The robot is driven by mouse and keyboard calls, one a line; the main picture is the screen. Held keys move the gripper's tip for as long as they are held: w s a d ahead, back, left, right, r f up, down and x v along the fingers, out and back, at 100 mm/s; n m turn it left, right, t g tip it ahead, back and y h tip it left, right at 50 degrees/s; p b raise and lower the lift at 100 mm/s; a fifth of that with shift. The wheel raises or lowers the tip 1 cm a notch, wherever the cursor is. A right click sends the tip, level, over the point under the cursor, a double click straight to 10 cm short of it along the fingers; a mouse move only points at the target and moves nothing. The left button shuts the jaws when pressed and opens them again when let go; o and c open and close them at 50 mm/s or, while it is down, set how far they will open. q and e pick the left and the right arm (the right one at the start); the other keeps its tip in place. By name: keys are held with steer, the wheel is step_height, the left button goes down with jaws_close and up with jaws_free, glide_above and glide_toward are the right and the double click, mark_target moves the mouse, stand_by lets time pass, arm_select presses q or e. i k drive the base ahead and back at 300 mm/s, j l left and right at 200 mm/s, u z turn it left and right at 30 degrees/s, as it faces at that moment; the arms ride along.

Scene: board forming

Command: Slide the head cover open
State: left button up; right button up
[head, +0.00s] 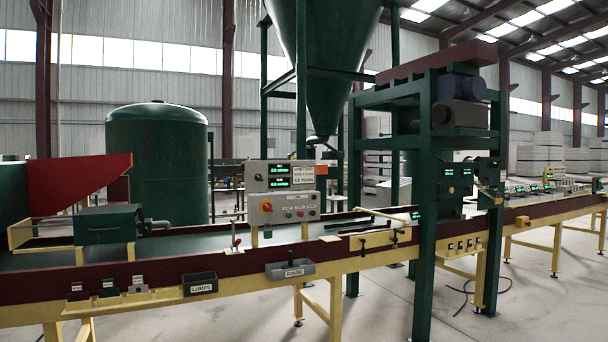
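No part is marked as the head cover, and I cannot tell for sure which one it is. A dark green box (105,225) with a small handle on its front sits across the line at the left, with a grey pipe fitting on its right side. A tall green frame (426,200) straddles the line at the right, with green units (456,180) bearing lit displays inside it. Neither of my grippers is in view.
The line has a dark red side rail (230,270) on yellow legs. A control panel (283,192) stands behind the rail. Bins labelled LUMPS (199,284) and RINSE (290,270) hang on the front. Open concrete floor (380,320) lies in front at the right.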

mark_target(105, 225)
steer(key=i+j, duration=0.15)
steer(key=i, duration=0.35)
steer(key=i+j, duration=0.2)
steer(key=i, duration=0.3)
steer(key=i+j, duration=0.15)
steer(key=i, duration=0.35)
steer(key=i+j+z, duration=0.1)
steer(key=i, duration=0.4)
steer(key=j+u, duration=0.2)
steer(key=u, duration=0.2)
steer(key=i+j+u, duration=0.1)
steer(key=u, duration=0.25)
steer(key=j+u, duration=0.4)
steer(key=i+u, duration=0.15)
steer(key=u, duration=0.2)
